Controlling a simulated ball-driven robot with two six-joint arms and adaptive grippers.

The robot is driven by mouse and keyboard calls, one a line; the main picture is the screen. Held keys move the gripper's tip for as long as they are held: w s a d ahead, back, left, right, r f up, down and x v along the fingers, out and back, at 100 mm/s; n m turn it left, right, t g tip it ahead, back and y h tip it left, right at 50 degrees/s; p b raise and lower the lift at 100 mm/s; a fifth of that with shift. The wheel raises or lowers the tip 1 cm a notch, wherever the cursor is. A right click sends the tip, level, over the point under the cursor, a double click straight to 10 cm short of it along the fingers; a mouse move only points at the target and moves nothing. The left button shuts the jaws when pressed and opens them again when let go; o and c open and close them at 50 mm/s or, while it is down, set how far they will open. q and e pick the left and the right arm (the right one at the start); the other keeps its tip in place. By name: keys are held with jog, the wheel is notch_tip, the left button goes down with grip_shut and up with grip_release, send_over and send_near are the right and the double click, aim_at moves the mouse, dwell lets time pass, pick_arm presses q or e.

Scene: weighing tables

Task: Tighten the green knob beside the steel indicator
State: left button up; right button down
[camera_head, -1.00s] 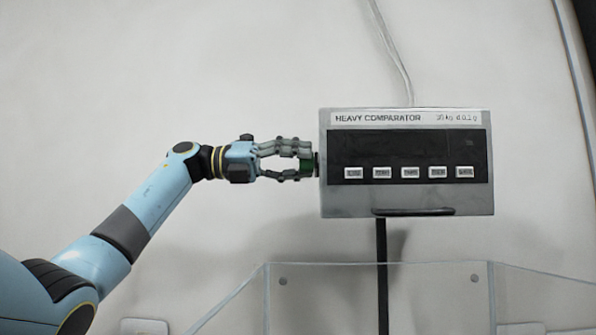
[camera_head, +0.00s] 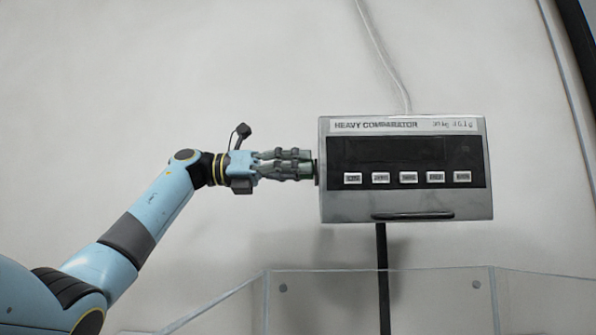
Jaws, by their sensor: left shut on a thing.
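The steel indicator (camera_head: 405,207) is a grey box labelled "HEAVY COMPARATOR", with a dark display and a row of white buttons, on a black post. The green knob (camera_head: 306,170) is at its left side, mostly hidden by the fingers. My left gripper (camera_head: 302,164) reaches in level from the left and is shut on the green knob, with its fingertips close to the indicator's left side. My right gripper is not in view.
A clear panelled guard (camera_head: 370,272) stands below the indicator, around the black post (camera_head: 382,250). A pale cable (camera_head: 385,60) runs up the wall from the indicator's top. The wall around my left arm is bare.

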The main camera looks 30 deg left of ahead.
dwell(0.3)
pick_arm(q)
jog(key=o, duration=1.1)
jog(key=shift+o, duration=0.2)
jog(key=shift+a, duration=0.1)
jog(key=v, duration=1.2)
